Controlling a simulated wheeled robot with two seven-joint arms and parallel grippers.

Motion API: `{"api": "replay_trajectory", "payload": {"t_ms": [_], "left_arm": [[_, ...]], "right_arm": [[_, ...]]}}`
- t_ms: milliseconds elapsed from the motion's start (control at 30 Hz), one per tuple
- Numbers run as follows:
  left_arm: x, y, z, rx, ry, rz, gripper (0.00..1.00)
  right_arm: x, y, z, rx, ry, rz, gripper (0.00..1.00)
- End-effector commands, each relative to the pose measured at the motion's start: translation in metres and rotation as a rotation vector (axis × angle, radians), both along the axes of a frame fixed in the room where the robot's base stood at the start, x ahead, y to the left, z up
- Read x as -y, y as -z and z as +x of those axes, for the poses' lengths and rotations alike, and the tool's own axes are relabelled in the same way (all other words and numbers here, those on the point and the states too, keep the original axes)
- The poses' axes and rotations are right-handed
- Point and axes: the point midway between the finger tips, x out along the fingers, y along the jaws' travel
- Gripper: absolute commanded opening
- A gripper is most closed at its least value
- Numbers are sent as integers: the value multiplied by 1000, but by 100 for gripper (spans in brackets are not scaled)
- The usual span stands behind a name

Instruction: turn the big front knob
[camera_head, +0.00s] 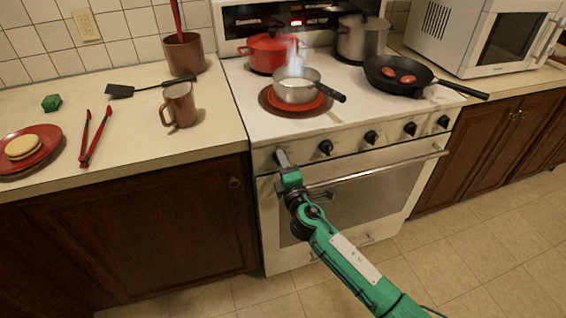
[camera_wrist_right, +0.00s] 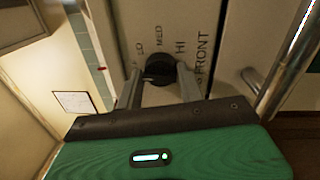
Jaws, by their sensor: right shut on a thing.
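My right gripper (camera_head: 282,158) reaches the left end of the stove's front control panel. In the right wrist view the gripper (camera_wrist_right: 160,72) has its two grey fingers on either side of a black round knob (camera_wrist_right: 160,68) and is shut on it. The panel around this knob carries the markings LO, MED, HI and FRONT. In the head view my gripper hides this knob. Several other black knobs, such as one just to the right (camera_head: 326,147), sit along the same panel. My left gripper is not in view.
A steaming pot (camera_head: 296,92) stands on a red glowing front burner. A red pot (camera_head: 270,52), a steel pot (camera_head: 362,40) and a black skillet (camera_head: 385,78) are also on the stove. The oven handle (camera_head: 375,170) runs below the knobs. A brown mug (camera_head: 180,105) stands on the left counter.

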Motion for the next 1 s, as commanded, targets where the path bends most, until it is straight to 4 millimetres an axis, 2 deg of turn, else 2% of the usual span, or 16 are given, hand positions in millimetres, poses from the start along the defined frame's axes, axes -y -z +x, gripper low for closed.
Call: {"api": "replay_trajectory", "payload": {"t_ms": [200,733,767,833,867,1000], "left_arm": [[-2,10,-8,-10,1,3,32],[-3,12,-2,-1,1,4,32],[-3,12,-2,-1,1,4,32],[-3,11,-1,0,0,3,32],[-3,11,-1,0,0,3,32],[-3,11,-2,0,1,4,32]], "right_arm": [[-1,4,-2,16,-3,-69,15],[-1,6,-2,22,-4,-93,15],[-1,6,-2,22,-4,-93,40],[-1,6,-2,22,-3,-92,54],[-1,5,-2,23,-3,-92,58],[0,3,-1,25,-1,-91,58]]}}
